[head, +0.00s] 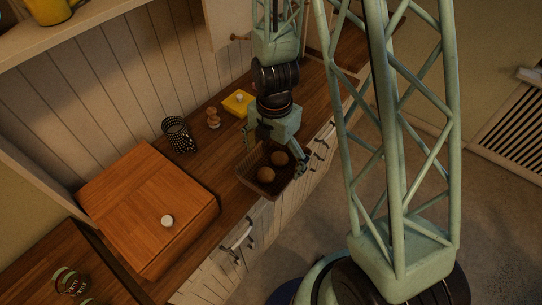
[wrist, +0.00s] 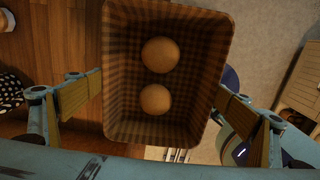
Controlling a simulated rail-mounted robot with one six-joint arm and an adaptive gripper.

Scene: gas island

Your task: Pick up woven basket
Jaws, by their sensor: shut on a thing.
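The woven basket (head: 250,174) is a brown rectangular basket at the counter's front edge, below my gripper (head: 276,152) in the head view. Two round brown items (head: 279,158) lie inside it. In the wrist view the basket (wrist: 192,62) fills the middle, its open top facing the camera. My gripper (wrist: 160,93) is shut on the basket, with one finger against each long side. The basket's underside is hidden, so I cannot tell whether it touches the counter.
A wooden box (head: 130,190) with a white knob stands left of the basket. A black patterned cup (head: 179,135), a small brown stacked item (head: 213,118) and a yellow dish (head: 238,102) stand behind on the counter. Open floor (head: 310,225) lies in front of the drawers.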

